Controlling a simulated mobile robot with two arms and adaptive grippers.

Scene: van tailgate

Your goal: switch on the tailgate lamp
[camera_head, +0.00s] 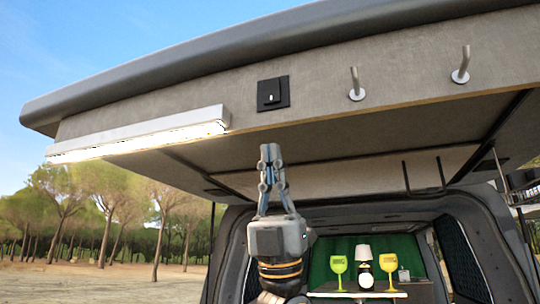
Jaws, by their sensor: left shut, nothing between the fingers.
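The tailgate lamp (140,136) is a long white bar along the lower edge of the raised tailgate at the left, and its underside glows bright. A black square switch (272,93) with a small pale mark sits on the tailgate panel to the right of the lamp. My left gripper (270,150) points upward below the switch, its fingers closed together and empty. Its tips appear apart from the switch, lower in the picture. My right gripper does not show.
Two metal hooks (356,84) (461,65) stick out of the tailgate panel (420,75) right of the switch. Inside the van, a small table (350,294) holds two yellow-green goblets (339,266) and a small lamp (363,252). Trees and open ground lie to the left.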

